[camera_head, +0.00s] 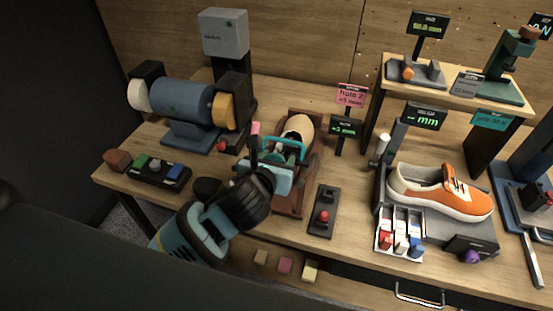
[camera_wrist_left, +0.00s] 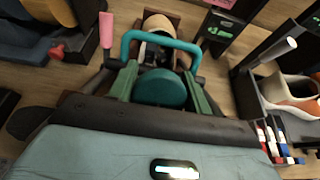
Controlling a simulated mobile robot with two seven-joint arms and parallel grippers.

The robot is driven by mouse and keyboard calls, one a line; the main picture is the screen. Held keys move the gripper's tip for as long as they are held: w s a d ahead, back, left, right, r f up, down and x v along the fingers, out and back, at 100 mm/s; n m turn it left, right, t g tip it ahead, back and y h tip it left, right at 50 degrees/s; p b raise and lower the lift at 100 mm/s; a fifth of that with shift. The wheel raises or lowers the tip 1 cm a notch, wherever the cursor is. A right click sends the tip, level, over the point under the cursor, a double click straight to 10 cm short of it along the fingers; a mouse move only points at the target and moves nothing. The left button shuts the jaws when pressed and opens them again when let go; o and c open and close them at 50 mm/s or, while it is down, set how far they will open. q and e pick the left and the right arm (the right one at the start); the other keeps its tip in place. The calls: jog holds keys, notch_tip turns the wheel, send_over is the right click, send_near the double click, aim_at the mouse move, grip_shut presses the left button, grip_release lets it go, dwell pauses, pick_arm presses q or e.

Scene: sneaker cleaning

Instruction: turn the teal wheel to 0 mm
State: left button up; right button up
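In the head view the teal bar (camera_head: 285,143) shows at the front of the wooden stretcher, near a cream foot form (camera_head: 298,129). My left gripper (camera_head: 265,170) is close over this front end and hides much of the wheel. A small display (camera_head: 344,127) behind the stretcher has green text too small to read. My right gripper is not in view.
A grinder (camera_head: 184,102) stands to the left. A black pad with a red button (camera_head: 323,213) lies to the right of the stretcher. Further right, an orange sneaker (camera_head: 440,191) rests on a grey stand beside a rack of small bottles (camera_head: 400,232).

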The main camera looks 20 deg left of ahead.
pick_arm(q)
jog(key=shift+c, duration=1.3)
jog(key=shift+n, duration=0.3)
jog(key=n+y, duration=0.1)
jog(key=n, duration=0.4)
jog(key=shift+a+n, duration=0.15)
jog(key=shift+n, duration=0.25)
jog(key=n+g+y, duration=0.1)
jog(key=n, duration=0.4)
jog(key=shift+a+f+n, duration=0.1)
jog(key=shift+f+n, duration=0.05)
jog(key=shift+n, duration=0.25)
jog(key=n, duration=0.3)
jog(key=n+g, duration=0.1)
jog(key=n, duration=0.2)
jog(key=shift+s+a+f, duration=0.1)
jog(key=shift+s+f, duration=0.05)
jog(key=n+g, duration=0.1)
jog(key=n, duration=0.5)
jog(key=shift+s+f, duration=0.1)
jog(key=shift+f, duration=0.05)
